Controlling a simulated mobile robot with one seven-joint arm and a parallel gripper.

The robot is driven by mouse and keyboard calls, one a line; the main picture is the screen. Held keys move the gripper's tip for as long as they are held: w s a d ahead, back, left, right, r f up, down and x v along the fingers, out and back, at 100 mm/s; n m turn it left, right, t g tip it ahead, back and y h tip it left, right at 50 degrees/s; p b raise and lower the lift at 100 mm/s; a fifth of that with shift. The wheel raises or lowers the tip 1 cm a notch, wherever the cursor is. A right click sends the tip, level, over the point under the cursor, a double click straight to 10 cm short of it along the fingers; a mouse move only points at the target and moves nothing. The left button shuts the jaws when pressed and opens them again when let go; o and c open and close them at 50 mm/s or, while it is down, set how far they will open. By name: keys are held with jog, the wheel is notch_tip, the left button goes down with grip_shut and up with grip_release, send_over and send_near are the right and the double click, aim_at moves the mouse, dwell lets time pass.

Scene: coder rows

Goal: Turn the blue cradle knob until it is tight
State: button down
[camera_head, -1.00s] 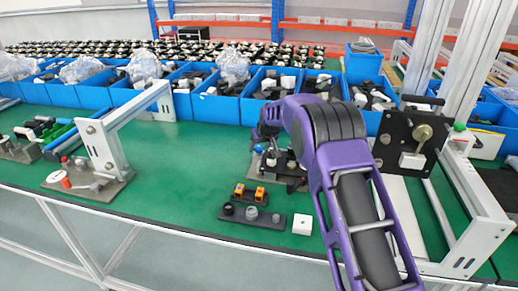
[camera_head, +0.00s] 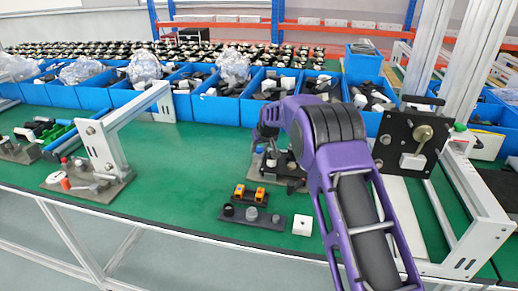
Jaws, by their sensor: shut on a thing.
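The cradle fixture (camera_head: 291,182), a dark metal base with small parts on it, stands on the green bench top, partly behind my purple arm. The blue cradle knob (camera_head: 259,149) shows as a small blue spot at the left of the fixture, just under my gripper (camera_head: 259,143). My gripper points down over the knob and is shut on it. The fingertips are small and partly dark in this view, so the exact grip is hard to see.
A dark tray (camera_head: 228,215) with orange and grey parts and a white block (camera_head: 302,225) lie in front of the fixture. Blue bins (camera_head: 215,108) line the back. A grey bracket stand (camera_head: 107,150) is at left, a black-plate press (camera_head: 408,143) at right. Green bench (camera_head: 180,175) between is clear.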

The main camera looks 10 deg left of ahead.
jog(key=shift+a+m+h+p, duration=0.2)
jog(key=shift+m+h+p, duration=0.15)
jog(key=shift+m, duration=0.35)
jog(key=m, duration=0.1)
jog(key=m+h, duration=0.2)
jog(key=shift+a+m+t, duration=0.25)
jog(key=shift+m+t, duration=0.15)
jog(key=m+h, duration=0.3)
jog(key=m, duration=0.2)
jog(key=shift+a+g, duration=0.1)
jog(key=shift+g, duration=0.3)
jog(key=c, duration=0.5)
grip_release()
jog(key=shift+c, duration=0.2)
jog(key=shift+f, duration=0.15)
